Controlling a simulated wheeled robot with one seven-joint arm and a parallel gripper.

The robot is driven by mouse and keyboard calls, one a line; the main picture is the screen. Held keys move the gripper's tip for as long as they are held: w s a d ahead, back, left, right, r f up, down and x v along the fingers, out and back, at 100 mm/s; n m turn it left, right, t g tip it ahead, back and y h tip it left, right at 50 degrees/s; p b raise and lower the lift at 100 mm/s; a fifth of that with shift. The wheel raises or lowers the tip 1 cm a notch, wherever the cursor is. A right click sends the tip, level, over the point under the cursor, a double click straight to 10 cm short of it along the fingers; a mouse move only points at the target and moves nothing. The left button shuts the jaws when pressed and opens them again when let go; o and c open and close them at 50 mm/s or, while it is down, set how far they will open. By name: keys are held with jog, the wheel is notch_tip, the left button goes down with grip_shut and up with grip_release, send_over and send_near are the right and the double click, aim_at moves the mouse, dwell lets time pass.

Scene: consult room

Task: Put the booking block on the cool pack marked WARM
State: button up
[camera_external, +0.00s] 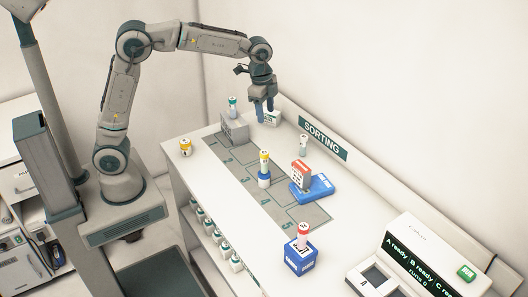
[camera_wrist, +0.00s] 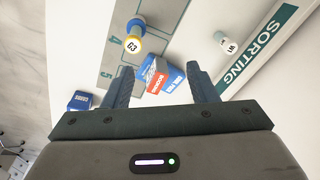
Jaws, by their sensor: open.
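A red and white block (camera_external: 301,173), which looks like the booking block, stands on a flat blue pack (camera_external: 321,188) near the middle of the counter. In the wrist view the red face (camera_wrist: 157,84) and the blue pack (camera_wrist: 174,88) appear between my fingers, beyond them. The pack's lettering is too small to read surely, so I cannot tell whether it says WARM. My gripper (camera_external: 265,109) is open and empty, raised over the far end of the counter, apart from the block and pack.
A yellow-topped vial stands on a blue base (camera_external: 264,178) left of the pack. A white vial (camera_external: 303,145) stands behind. A blue box (camera_external: 300,260) bears a red-topped vial. A terminal (camera_external: 420,255) is front right.

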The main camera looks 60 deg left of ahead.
jog(key=s+a+r+n+t, duration=0.1)
jog(key=s+a+r+n, duration=0.1)
jog(key=s+a+n, duration=0.65)
jog(key=s+a+f+n, duration=0.2)
jog(key=s+a, duration=0.2)
jog(key=s, duration=0.4)
jog(key=s+a+f+n+t, duration=0.1)
jog(key=s+a+f+n, duration=0.1)
jog(key=s, duration=0.6)
jog(key=shift+s+a+f+y, duration=0.15)
jog(key=shift+s+a+y, duration=0.2)
jog(key=shift+a, duration=0.55)
